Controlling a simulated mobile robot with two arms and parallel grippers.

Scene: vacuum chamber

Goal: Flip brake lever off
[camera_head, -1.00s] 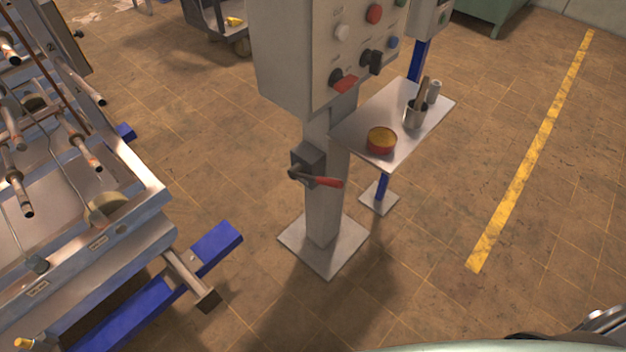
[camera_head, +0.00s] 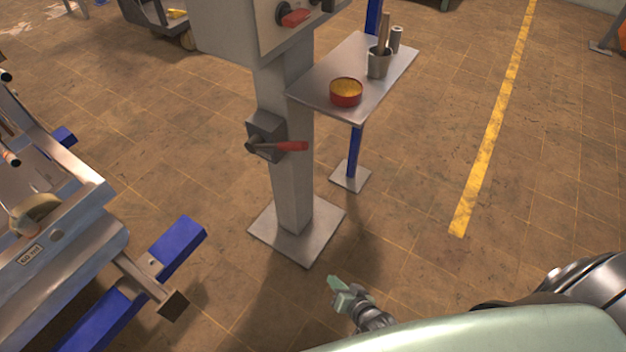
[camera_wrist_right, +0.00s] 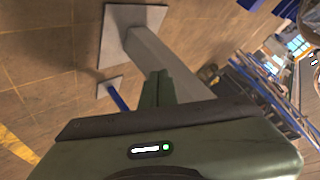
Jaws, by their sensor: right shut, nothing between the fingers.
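The brake lever (camera_head: 289,146) has a red handle that points to the right in the head view. It sits on a grey box (camera_head: 264,134) on the side of a grey post (camera_head: 291,190). My right gripper (camera_head: 336,284) is low in the head view, below and to the right of the lever, and apart from it. Its green fingers are together and empty. In the right wrist view the shut fingers (camera_wrist_right: 158,88) show in front of the post (camera_wrist_right: 165,62); the lever cannot be made out there. My left gripper is not in view.
A control box (camera_head: 225,30) tops the post. A small shelf (camera_head: 320,75) with a red tin (camera_head: 346,92) and a cup (camera_head: 379,62) stands right of it. A metal machine (camera_head: 70,250) with blue feet is at the left.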

